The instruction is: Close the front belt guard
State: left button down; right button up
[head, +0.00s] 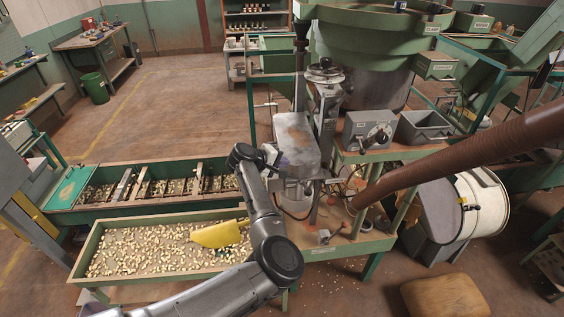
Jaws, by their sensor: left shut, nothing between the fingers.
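A worn grey metal cover (298,138) with rusty patches stands on the machine in the middle of the head view. It looks like the front belt guard, but no label is readable on it, and I cannot tell how far open it is. My left arm rises from the bottom and bends over at its wrist. My left gripper (283,163) is at the cover's lower left edge, shut and empty. It is small and dark here, and I cannot tell whether it touches the cover. My right gripper is out of view.
A nut tray (93,248) with a yellow scoop (218,234) lies left of my arm. A sorting trough stands behind it. A thick brown hose (460,155) crosses the right side, above a white drum (483,208). A large green hopper (372,40) stands behind the cover.

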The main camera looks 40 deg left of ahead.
pick_arm(q)
jog(key=shift+r+p, duration=0.3)
jog(key=shift+p, duration=0.2)
jog(key=w+r+p+v, duration=0.1)
jog(key=v, duration=1)
jog(key=shift+s+r, duration=0.2)
jog(key=shift+r, duration=0.35)
